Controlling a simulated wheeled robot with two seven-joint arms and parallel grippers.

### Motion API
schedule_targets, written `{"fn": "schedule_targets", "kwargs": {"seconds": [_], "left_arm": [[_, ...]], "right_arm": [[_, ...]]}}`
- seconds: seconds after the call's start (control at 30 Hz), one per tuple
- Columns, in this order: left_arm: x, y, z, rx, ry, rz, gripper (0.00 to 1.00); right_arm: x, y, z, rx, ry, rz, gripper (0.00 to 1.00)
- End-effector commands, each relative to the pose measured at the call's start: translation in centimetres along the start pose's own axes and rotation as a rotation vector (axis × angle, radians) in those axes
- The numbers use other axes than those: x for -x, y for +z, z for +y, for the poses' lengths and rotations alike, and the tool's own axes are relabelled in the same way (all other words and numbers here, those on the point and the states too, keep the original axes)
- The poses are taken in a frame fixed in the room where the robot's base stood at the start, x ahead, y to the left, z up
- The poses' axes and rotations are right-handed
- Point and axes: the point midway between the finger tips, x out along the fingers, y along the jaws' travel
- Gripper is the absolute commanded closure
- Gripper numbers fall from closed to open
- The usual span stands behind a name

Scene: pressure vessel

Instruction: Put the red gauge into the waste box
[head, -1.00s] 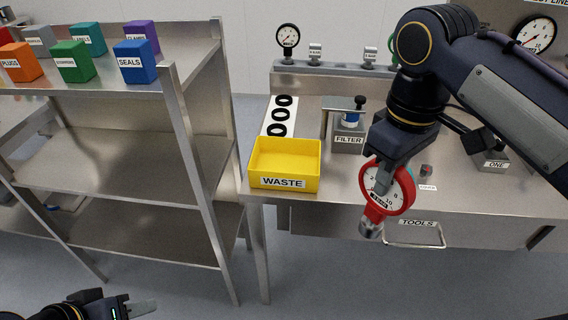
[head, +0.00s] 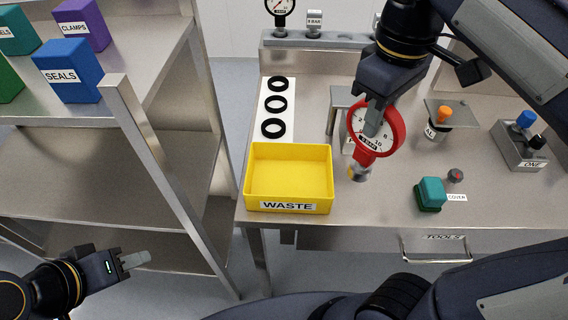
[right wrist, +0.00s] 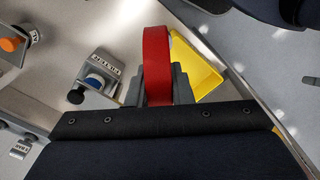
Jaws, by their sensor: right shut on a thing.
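The red gauge (head: 395,127) has a white round dial and a metal stem pointing down. My right gripper (head: 374,122) is shut on it and holds it above the steel table, to the right of the waste box. In the right wrist view the gauge's red rim (right wrist: 157,65) is between my right fingers (right wrist: 160,88). The yellow waste box (head: 290,207) is open-topped, looks empty and stands at the table's front left. It also shows in the right wrist view (right wrist: 208,70), partly hidden behind the gauge. My left gripper (head: 136,261) is empty, low by the shelf; its jaw gap is unclear.
A strip with black rings (head: 273,104) lies behind the box. The FILTER block (right wrist: 98,73), a teal cover (head: 431,192) and the ONE block (head: 520,146) stand to the right. A steel shelf (head: 150,140) with labelled bins is on the left.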

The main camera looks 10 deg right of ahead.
Motion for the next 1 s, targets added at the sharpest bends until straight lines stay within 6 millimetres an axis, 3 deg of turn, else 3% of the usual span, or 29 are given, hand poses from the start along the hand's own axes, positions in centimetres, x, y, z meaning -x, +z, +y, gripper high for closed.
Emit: {"fn": "schedule_targets", "kwargs": {"seconds": [0.17,0.47,0.63,0.8,1.0], "left_arm": [[0.1,0.0,0.1,0.0,0.0,0.0,0.64],[0.6,-0.3,0.3,0.0,0.0,0.0,0.64],[0.9,-0.5,0.4,0.0,0.0,0.0,0.64],[0.9,-0.4,0.4,0.0,0.0,0.0,0.64],[1.0,-0.5,0.4,0.0,0.0,0.0,0.64]], "right_arm": [[-0.3,-0.8,-0.3,0.002,0.0,-0.001,1.0],[-2.5,-5.5,-2.2,0.004,0.001,-0.003,1.0],[-4.0,-8.6,-3.5,0.004,0.0,-0.003,1.0],[-6.8,-10.6,-4.3,0.003,0.0,-0.003,1.0],[-8.7,-12.1,-4.8,0.0,0.0,0.0,1.0]]}}
